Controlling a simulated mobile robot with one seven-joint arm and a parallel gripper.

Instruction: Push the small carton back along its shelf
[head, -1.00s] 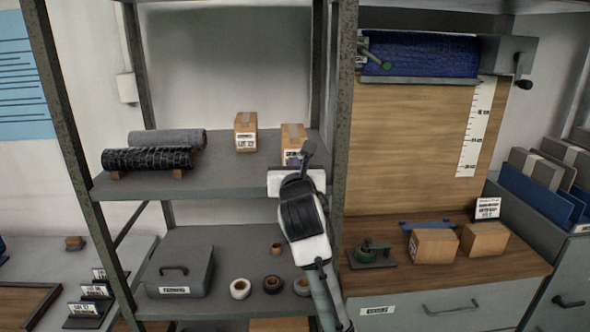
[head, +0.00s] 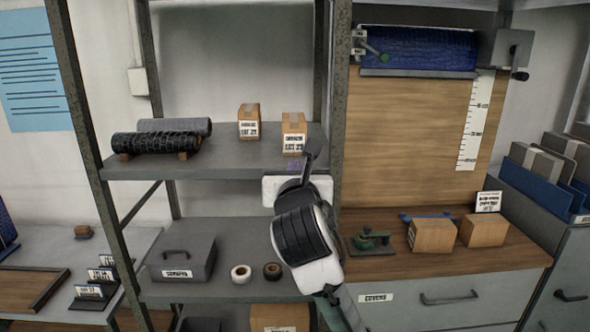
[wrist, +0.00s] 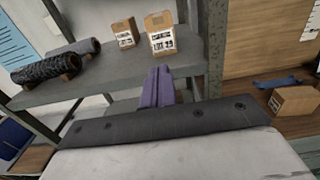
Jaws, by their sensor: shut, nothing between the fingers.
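Two small brown cartons with white labels stand upright on the upper grey shelf (head: 225,160). The right carton (head: 294,134) is nearer the shelf's front edge; the left carton (head: 249,121) stands farther back. Both show in the wrist view, the right one (wrist: 161,34) and the left one (wrist: 124,34). My gripper (head: 294,164) is at the shelf's front edge, below and in front of the right carton. Its purple fingers (wrist: 159,82) are shut together and empty, pointing toward that carton. A gap of shelf shows between fingertips and carton.
Dark rolls (head: 155,143) lie on the left of the same shelf. A metal post (head: 338,110) stands close to the right of the right carton. Bare shelf lies behind the cartons. The lower shelf holds a grey case (head: 181,258) and tape rolls (head: 241,273).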

